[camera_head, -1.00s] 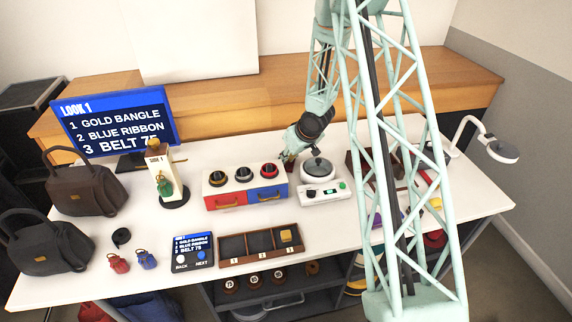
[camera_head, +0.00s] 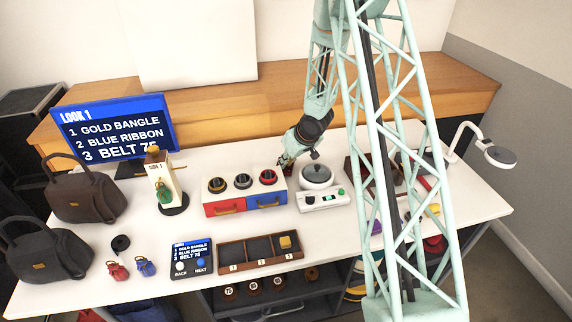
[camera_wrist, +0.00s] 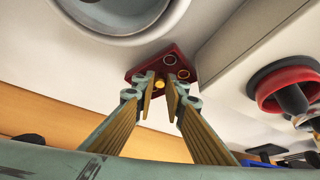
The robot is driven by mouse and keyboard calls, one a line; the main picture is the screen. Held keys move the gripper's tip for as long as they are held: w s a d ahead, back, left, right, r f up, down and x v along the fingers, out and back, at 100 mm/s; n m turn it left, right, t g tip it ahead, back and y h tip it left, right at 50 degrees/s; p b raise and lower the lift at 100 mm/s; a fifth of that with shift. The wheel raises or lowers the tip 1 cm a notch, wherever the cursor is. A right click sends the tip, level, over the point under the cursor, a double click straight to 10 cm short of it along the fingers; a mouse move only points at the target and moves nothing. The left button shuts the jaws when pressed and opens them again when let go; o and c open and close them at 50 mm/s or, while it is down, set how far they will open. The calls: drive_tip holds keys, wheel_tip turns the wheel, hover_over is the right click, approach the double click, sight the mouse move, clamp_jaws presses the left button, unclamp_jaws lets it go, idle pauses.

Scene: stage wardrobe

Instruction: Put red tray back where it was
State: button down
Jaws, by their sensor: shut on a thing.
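The red tray (camera_wrist: 182,60) shows in the wrist view as a small dark red plate with round gold-rimmed marks and a gold knob (camera_wrist: 159,84). My gripper (camera_wrist: 160,92) is shut on the tray at this knob, and its fingertips partly hide it. In the head view my gripper (camera_head: 287,162) is low at the back of the white table, between the drawer box and the round-dished device. The tray is mostly hidden there. I cannot tell whether it touches the table.
The drawer box (camera_head: 224,209) with coloured dials stands close on the left. The round-dished device (camera_head: 320,201) stands close on the right. A three-slot brown tray (camera_head: 262,262) lies in front. A screen (camera_head: 116,128) stands at the back left. A wooden ledge (camera_head: 230,98) runs behind.

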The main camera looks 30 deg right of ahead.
drive_tip(key=shift+r+p, duration=2)
drive_tip(key=shift+r, duration=2.3)
drive_tip(key=shift+a, duration=0.1)
drive_tip(key=s+a+r, duration=0.2)
drive_tip(key=s+a, duration=0.1)
drive_tip(key=a, duration=0.4)
drive_tip(key=s+a+r+m, duration=0.1)
drive_tip(key=s+a+r, duration=0.1)
drive_tip(key=a, duration=0.6)
drive_tip(key=s+a+r, duration=0.3)
drive_tip(key=s+a, duration=0.1)
drive_tip(key=a, duration=0.4)
drive_tip(key=shift+a+m+h, duration=0.2)
drive_tip(key=shift+m+h, duration=0.1)
drive_tip(key=shift+h, duration=0.1)
drive_tip(key=shift+s+d, duration=0.1)
drive_tip(key=shift+d, duration=0.05)
